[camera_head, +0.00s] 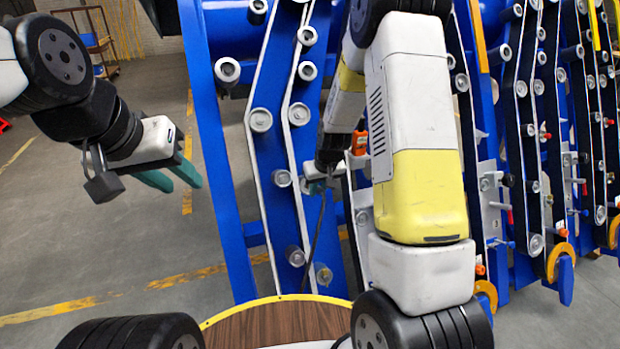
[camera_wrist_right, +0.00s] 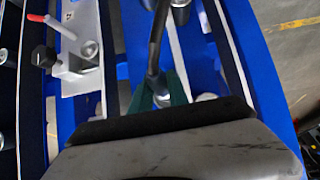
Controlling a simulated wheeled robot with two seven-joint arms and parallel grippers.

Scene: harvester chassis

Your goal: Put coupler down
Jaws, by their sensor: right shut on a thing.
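My right gripper (camera_wrist_right: 160,88) is shut on the coupler (camera_wrist_right: 161,99), a small grey metal end on a dark hose (camera_wrist_right: 156,45). In the wrist view the coupler sits between the green fingers, and the hose runs up and away from it. In the head view my right gripper (camera_head: 320,184) is small and partly hidden in front of the blue chassis panel (camera_head: 270,160). The thin dark hose (camera_head: 317,235) hangs below it there. The coupler itself is hard to make out in the head view. My left gripper (camera_head: 186,182) is open and empty, out over the floor at left.
The blue chassis carries several rollers (camera_head: 261,120) and belts. A white bracket with a red-tipped lever (camera_wrist_right: 62,27) is beside the hose in the wrist view. A round wooden top (camera_head: 275,325) with a yellow rim is at the bottom. Floor at left is free.

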